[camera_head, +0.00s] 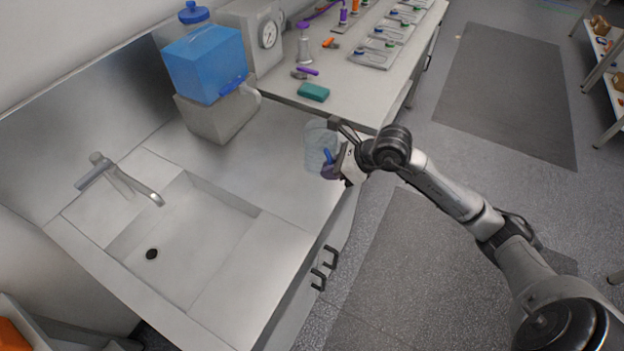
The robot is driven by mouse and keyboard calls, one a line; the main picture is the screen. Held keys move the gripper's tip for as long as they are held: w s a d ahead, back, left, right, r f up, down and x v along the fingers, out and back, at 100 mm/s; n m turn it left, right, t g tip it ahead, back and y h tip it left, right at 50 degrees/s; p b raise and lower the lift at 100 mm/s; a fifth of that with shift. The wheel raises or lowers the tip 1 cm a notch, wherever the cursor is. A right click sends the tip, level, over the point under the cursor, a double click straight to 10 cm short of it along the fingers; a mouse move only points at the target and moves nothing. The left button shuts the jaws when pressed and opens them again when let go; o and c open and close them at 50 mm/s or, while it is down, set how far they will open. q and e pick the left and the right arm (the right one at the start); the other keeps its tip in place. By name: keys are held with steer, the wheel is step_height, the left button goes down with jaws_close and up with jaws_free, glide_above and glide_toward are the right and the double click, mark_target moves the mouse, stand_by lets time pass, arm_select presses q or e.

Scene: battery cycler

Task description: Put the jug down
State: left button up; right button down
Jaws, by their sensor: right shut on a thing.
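The jug (318,142) is a clear, see-through vessel near the front edge of the counter, right of the sink. My right gripper (335,165) is at the jug's right side, shut on it, with a blue part showing at the grip. The jug looks roughly upright. I cannot tell whether its base touches the counter (265,165) or hangs just above it. My left gripper is not in view.
A sink (185,240) with a tap (125,180) lies to the left. A blue water container (207,65) stands on a grey block behind. A bench (345,95) beyond holds a teal sponge (313,92) and several trays. Counter between sink and jug is clear.

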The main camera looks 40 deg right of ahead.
steer(key=shift+s+d+f+b+x, duration=0.1)
steer(key=shift+s+f+b+x, duration=0.1)
steer(key=shift+x, duration=1.25)
steer(key=shift+s+d+f+b+x, duration=0.15)
steer(key=shift+f+x, duration=0.1)
steer(key=shift+x, duration=1.15)
steer(key=shift+s+d+f+b+x, duration=0.1)
steer(key=shift+s+f+x, duration=0.1)
steer(key=shift+x, duration=1.25)
steer(key=shift+f, duration=0.1)
steer(key=c, duration=1.2)
jaws_free()
steer(key=shift+o, duration=0.2)
